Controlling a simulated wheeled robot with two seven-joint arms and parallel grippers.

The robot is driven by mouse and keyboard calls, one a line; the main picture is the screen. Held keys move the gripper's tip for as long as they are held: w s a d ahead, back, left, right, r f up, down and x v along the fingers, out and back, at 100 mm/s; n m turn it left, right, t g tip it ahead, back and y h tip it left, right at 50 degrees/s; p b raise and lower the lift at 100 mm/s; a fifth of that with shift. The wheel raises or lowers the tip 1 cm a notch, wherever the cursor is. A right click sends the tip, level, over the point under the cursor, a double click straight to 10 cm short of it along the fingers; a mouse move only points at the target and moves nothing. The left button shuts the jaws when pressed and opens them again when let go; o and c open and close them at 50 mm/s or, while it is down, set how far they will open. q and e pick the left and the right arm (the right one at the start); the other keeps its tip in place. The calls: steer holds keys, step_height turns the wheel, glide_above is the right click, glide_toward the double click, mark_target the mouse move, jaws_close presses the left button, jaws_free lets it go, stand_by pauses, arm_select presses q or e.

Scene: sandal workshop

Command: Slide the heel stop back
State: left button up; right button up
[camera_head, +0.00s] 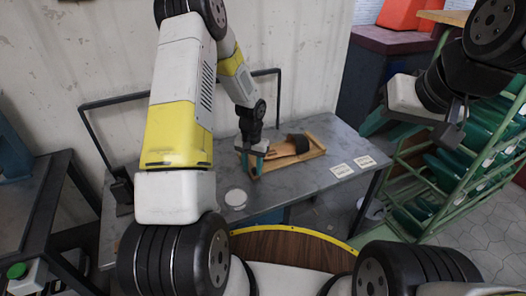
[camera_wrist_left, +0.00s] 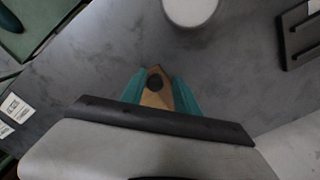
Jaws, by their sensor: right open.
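A wooden jig (camera_head: 316,153) lies on the grey workbench, holding a tan sandal sole (camera_head: 282,158) with a dark strap (camera_head: 299,142). My left gripper (camera_head: 254,165) is down at the jig's left end. In the left wrist view my left gripper (camera_wrist_left: 158,95) has its teal fingers on both sides of a wooden heel stop (camera_wrist_left: 156,98) with a dark round knob. The wood fills the gap, and the fingers look closed on it. The heel stop is mostly hidden in the head view. My right gripper (camera_head: 415,118) is open, empty and raised at the right, away from the bench.
A white round dish (camera_head: 236,198) stands on the workbench (camera_head: 300,186) near its front; it also shows in the left wrist view (camera_wrist_left: 190,10). Two white cards (camera_head: 342,170) lie at the right. A green rack (camera_head: 450,190) with teal items stands beyond the bench's right end.

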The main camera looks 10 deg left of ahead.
arm_select(q)
steer(key=shift+o, duration=0.3)
steer(key=shift+w+d, duration=0.1)
steer(key=shift+r, duration=0.35)
step_height(320, 180, up, 7)
steer(key=shift+r, duration=0.1)
steer(key=shift+r, duration=0.3)
steer(key=s+r+t, duration=0.1)
steer(key=s+r, duration=0.4)
steer(key=r, duration=0.3)
steer(key=s+r+n+t+h, duration=0.1)
steer(key=s+r+t, duration=0.1)
steer(key=s+r, duration=0.45)
steer(key=s+r+t, duration=0.1)
steer(key=s+r, duration=0.2)
steer(key=r, duration=0.7)
steer(key=s+d+r+t+h, duration=0.1)
steer(key=s+r+t, duration=0.1)
steer(key=s, duration=0.8)
steer(key=shift+d+r+n, duration=0.3)
steer(key=shift+d+r, duration=0.05)
steer(key=shift+r, duration=0.45)
